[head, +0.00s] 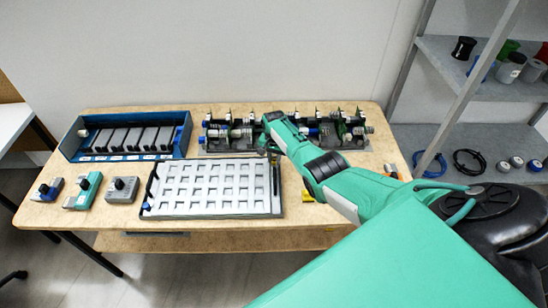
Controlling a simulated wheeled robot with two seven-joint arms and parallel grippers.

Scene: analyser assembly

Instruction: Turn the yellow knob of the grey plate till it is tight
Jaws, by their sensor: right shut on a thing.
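The grey plate (215,211), with rows of square pockets, lies flat at the front middle of the table. My right arm reaches in from the right. Its gripper (270,152) points down at the plate's far right corner. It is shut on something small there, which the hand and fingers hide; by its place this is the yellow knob. I cannot make out the knob's colour or how it sits. My left gripper is not in view.
A blue bin (124,155) with black slots stands at the back left. Several small modules with black knobs, such as a grey one (121,194), stand at the front left. An analyser rack (215,143) lies behind the plate. A yellow item (307,188) shows beside my arm.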

